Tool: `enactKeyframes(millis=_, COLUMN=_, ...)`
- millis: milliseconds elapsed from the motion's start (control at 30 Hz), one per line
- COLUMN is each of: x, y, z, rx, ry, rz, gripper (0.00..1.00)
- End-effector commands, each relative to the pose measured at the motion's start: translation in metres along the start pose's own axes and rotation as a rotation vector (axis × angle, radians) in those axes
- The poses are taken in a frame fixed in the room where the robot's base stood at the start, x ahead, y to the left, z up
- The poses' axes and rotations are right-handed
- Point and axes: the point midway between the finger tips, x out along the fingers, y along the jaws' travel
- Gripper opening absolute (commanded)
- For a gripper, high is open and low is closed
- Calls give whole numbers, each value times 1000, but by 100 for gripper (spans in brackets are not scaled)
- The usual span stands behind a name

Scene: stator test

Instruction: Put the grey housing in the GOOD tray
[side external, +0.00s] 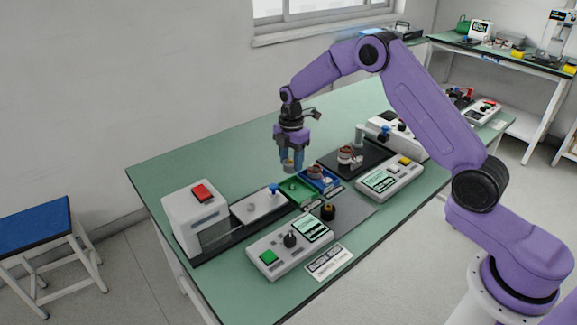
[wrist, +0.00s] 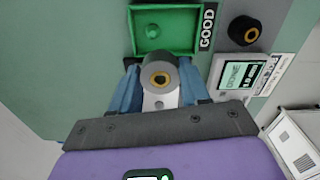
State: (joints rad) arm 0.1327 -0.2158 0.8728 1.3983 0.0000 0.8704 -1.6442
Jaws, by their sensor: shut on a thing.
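The grey housing (wrist: 157,64) is round with a brass-coloured ring around a dark centre. It sits between the blue fingers of my gripper (wrist: 160,88), which is shut on it. In the side view my gripper (side external: 291,163) points down and holds the housing (side external: 289,169) above the bench, close to the green GOOD tray (side external: 283,187). The tray also shows in the wrist view (wrist: 185,45), just beyond the housing, with a small green round spot on its floor. The housing's lower part is hidden in the wrist view.
A blue tray (side external: 332,184) with a copper-coloured part stands right of the green tray. A black and yellow round part (side external: 328,211) and control boxes (side external: 290,247) are in front. The green bench (side external: 215,150) is clear behind.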

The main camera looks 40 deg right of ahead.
Motion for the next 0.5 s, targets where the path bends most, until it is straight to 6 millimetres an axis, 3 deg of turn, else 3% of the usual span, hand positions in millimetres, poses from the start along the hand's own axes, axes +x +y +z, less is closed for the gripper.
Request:
enactKeyframes(millis=200, x=11, y=9, z=19, rx=-1, ry=0, rz=0, gripper=14)
enactKeyframes(millis=500, x=29, y=9, z=20, rx=-1, ry=0, rz=-2, gripper=14)
